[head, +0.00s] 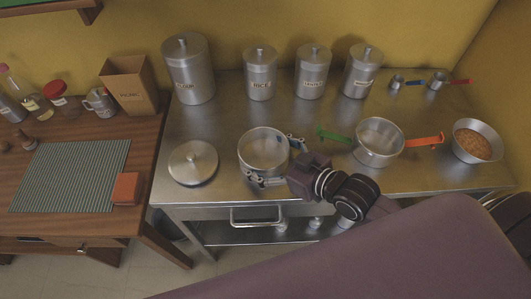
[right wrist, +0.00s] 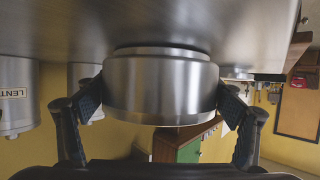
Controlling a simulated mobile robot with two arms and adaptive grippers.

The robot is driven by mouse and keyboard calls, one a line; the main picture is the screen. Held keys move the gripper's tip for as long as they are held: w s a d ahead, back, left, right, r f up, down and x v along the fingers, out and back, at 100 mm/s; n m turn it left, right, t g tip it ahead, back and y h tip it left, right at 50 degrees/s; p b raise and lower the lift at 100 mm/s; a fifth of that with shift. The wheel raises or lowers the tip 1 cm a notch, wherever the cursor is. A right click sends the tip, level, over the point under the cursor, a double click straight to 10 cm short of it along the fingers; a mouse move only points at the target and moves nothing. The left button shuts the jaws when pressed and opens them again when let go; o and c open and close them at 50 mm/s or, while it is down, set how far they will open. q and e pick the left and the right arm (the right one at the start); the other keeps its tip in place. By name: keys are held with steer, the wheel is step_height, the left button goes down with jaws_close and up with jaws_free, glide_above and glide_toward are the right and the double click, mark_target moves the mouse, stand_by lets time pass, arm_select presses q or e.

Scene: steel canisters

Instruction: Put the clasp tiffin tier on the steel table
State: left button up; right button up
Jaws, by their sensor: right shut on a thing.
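The clasp tiffin tier (head: 263,147) is an open round steel pot at the front middle of the steel table (head: 222,118). My right gripper (head: 275,161) reaches it from the front right, one finger on each side, and is shut on it. In the right wrist view, the tier (right wrist: 160,84) fills the middle between the two finger pads, and the table surface runs along the top of the picture. The tier looks upright and its base is at or very near the table; I cannot tell whether it touches. My left gripper is not in view.
A round steel lid (head: 193,162) lies left of the tier. A steel pan (head: 380,142) with green and orange handles stands to the right, near a bowl of orange food (head: 478,141). Labelled canisters (head: 260,75) line the back. A wooden table (head: 143,180) adjoins on the left.

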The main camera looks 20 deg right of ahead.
mark_target(282, 162)
steer(key=shift+f, duration=0.1)
steer(key=o, duration=1.5)
steer(key=shift+r, duration=0.2)
steer(key=shift+s+d, duration=0.1)
steer(key=shift+s, duration=0.15)
steer(key=v, duration=0.9)
steer(key=shift+v, duration=1.2)
